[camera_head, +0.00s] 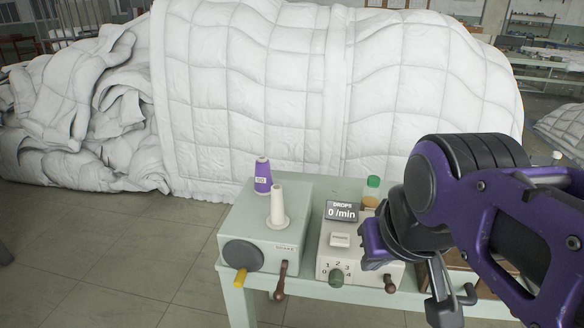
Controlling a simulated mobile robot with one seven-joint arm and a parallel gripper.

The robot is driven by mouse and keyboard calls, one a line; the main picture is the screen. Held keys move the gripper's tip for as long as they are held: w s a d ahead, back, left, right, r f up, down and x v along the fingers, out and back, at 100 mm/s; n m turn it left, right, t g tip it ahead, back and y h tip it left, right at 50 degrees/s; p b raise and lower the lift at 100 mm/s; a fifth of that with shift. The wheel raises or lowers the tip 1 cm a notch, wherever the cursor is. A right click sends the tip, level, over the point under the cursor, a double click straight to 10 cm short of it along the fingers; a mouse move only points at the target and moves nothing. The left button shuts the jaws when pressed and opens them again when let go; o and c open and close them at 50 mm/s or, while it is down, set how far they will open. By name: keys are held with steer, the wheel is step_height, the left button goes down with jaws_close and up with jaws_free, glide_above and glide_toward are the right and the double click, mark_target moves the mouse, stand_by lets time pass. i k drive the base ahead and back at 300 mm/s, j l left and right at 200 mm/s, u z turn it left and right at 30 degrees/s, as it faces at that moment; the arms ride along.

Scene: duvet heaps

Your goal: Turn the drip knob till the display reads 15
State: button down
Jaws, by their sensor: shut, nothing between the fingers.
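A small dark display (342,211) reads "DROPS 0 /min". It stands on a pale box (325,252) on the table. A greenish knob (337,278) is on the box's front, with the numbers 1 to 4 around it. A brown-ended lever (389,284) sticks out to its right. I cannot read a drip label on either one. My gripper (446,308) hangs at the lower right, right of the box and apart from the knob. It is shut and empty. My purple arm hides the right end of the table.
The pale green table (232,290) also bears a grey-green box (261,236) with yellow and brown handles, a white cone (277,205) and a purple spool (263,176). A green-capped bottle (372,188) stands behind the display. A huge white duvet heap (260,90) fills the back.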

mark_target(336, 280)
steer(key=z, duration=0.15)
steer(key=k+j, duration=0.1)
steer(key=j, duration=0.6)
steer(key=j+u, duration=0.1)
steer(key=j, duration=0.55)
steer(key=k+j+z, duration=0.2)
steer(key=i+l, duration=0.2)
steer(key=u, duration=0.2)
